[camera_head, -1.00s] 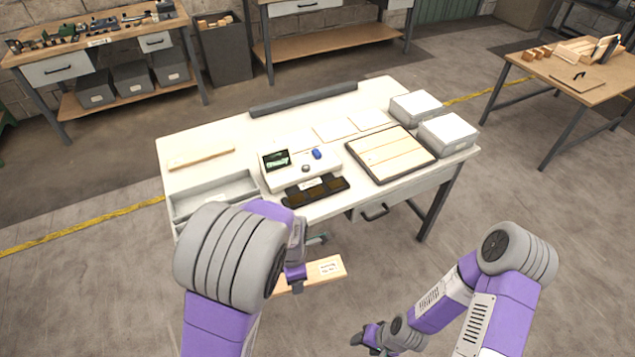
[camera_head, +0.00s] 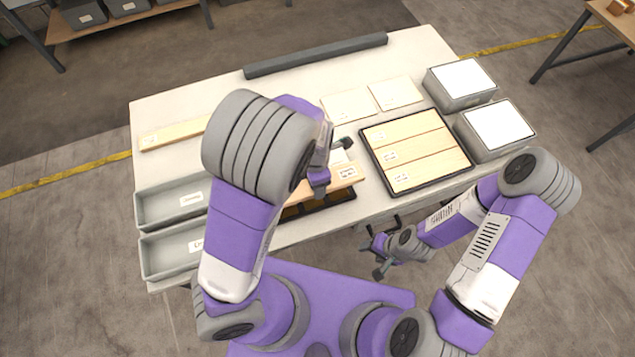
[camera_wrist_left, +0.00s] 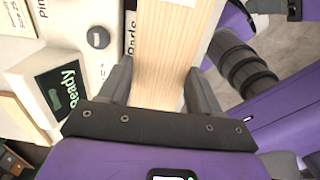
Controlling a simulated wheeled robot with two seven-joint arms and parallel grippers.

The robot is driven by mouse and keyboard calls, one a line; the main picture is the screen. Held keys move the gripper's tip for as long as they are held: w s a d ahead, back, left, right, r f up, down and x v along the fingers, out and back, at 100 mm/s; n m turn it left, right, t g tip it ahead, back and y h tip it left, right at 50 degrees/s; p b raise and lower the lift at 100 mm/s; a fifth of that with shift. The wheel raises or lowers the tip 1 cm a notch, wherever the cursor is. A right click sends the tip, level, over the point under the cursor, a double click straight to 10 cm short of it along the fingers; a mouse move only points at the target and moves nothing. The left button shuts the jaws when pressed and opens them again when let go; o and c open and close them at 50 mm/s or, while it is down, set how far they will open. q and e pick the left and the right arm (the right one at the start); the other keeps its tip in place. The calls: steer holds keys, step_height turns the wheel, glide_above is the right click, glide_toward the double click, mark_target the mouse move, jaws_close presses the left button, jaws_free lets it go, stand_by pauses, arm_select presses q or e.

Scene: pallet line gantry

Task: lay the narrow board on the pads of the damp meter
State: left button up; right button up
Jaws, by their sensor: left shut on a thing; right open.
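The narrow board (camera_head: 346,178) is pale wood with a white label near one end. My left gripper (camera_head: 331,165) is shut on it, and the board also shows between the fingers in the left wrist view (camera_wrist_left: 164,45). The board is over the front part of the damp meter, whose dark pad strip (camera_head: 335,203) shows just below it; I cannot tell whether they touch. The meter's white housing is mostly hidden by my left arm in the head view. In the wrist view its screen (camera_wrist_left: 60,88) reads "Ready", beside a dark knob (camera_wrist_left: 98,37). My right gripper (camera_head: 380,257) is open and empty, off the table's front edge.
A black-rimmed tray (camera_head: 364,150) with several boards lies to the right, two lidded grey boxes (camera_head: 462,102) (camera_head: 496,157) beyond it. Grey open bins (camera_head: 165,212) stand at left, with another board (camera_head: 170,134) behind. A dark bar (camera_head: 316,57) lies along the back.

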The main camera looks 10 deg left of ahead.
arm_select(q)
steer(key=b, duration=0.2)
glide_above(315, 201)
step_height(315, 201, down, 5)
steer(key=shift+s+r, duration=0.1)
steer(key=shift+r, duration=0.05)
steer(key=shift+f+b, duration=0.55)
steer(key=shift+f, duration=1.35)
steer(key=shift+f, duration=0.2)
steer(key=o, duration=1.2)
steer(key=shift+c, duration=0.2)
step_height(315, 201, up, 12)
steer(key=p, duration=0.5)
steer(key=shift+r, duration=0.25)
